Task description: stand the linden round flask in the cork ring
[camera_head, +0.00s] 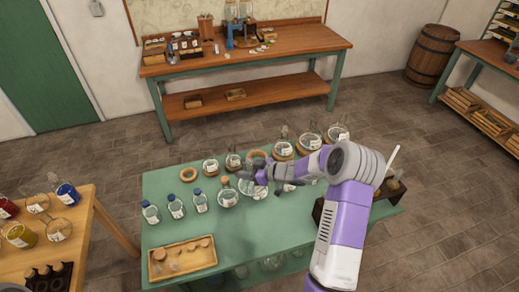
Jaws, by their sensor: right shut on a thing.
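My right gripper (262,176) is over the middle of the green table, shut on what looks like a round glass flask (247,188). The gripper hides part of this flask, and its label is too small to read, so I cannot confirm that it is the linden one. One empty cork ring (189,174) lies at the left of the back row. Another cork ring (256,155) shows just behind my gripper and also looks empty. My left gripper is not in view.
Several flasks stand on rings along the back row, including one flask (210,167) between the empty rings. Blue-capped bottles (176,207) and a wooden tray (156,270) are at left.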

